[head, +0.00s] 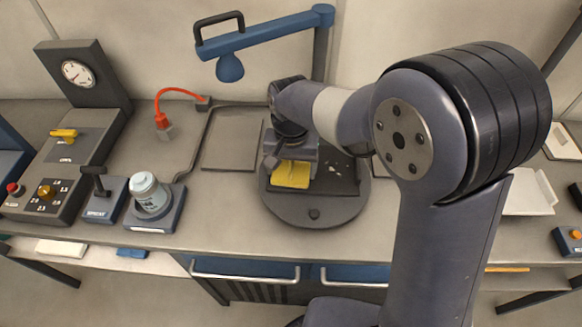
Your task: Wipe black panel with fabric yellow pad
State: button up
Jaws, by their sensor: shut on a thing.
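The yellow fabric pad (291,174) is under my gripper (290,160), at the left part of the black panel. My gripper is shut on the pad and points down. The pad appears to lie on or just above the panel; I cannot tell if they touch. The black panel (328,184) rests on a round grey turntable (285,209) on the bench. Some pale specks show on the panel to the right of the pad. My arm hides the back of the panel.
A blue lamp arm (265,35) hangs behind. To the left are a tilted can (149,192) on a stand, a lever box (101,200), a control console (60,165) and a red cable (178,91). A flat grey plate (231,147) lies left of the turntable.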

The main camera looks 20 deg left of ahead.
jog(key=shift+r+p, duration=0.45)
jog(key=shift+r, duration=0.55)
jog(key=shift+r+p, duration=1.15)
jog(key=shift+r, duration=0.35)
